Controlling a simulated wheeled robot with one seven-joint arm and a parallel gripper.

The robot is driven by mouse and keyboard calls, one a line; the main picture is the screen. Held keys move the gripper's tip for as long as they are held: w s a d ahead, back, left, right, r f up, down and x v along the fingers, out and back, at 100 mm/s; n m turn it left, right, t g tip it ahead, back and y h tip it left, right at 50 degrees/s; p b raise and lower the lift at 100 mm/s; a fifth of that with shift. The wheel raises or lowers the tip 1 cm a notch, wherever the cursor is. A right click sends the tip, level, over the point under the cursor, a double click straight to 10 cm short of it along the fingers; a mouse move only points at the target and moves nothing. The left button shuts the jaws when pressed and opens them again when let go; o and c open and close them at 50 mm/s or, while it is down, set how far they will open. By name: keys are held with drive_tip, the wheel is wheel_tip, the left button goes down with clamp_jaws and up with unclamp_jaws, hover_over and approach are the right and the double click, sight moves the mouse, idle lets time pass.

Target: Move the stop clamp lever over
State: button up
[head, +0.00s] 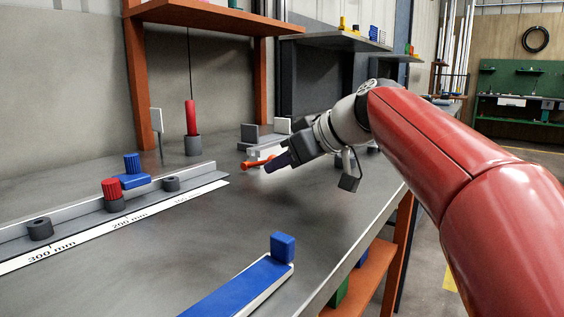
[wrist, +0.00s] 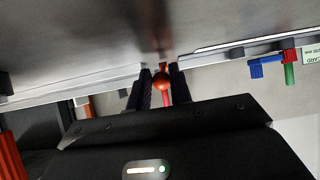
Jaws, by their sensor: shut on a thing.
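The clamp lever (head: 251,165) is orange-red with a rounded end and shows at the tip of my gripper (head: 270,163) in the head view. In the wrist view its orange ball end (wrist: 161,80) sits between the two dark fingers of my gripper (wrist: 162,73), which is shut on it. The lever lies low over the bench, in front of a pale stop block (head: 262,153) with grey upright plates (head: 258,132) behind. My gripper partly hides the block and the lever's pivot.
A white scale strip (head: 120,225) and rail run along the left, with red (head: 111,188) and blue (head: 132,165) knobs. A red-handled tool (head: 190,118) stands behind. A blue bar (head: 240,287) lies in front. The middle of the grey bench (head: 190,245) is clear.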

drive_tip(key=shift+s+d+f+b, duration=0.1)
drive_tip(key=shift+d+f+b, duration=0.05)
drive_tip(key=shift+f+b, duration=0.8)
drive_tip(key=shift+f, duration=0.3)
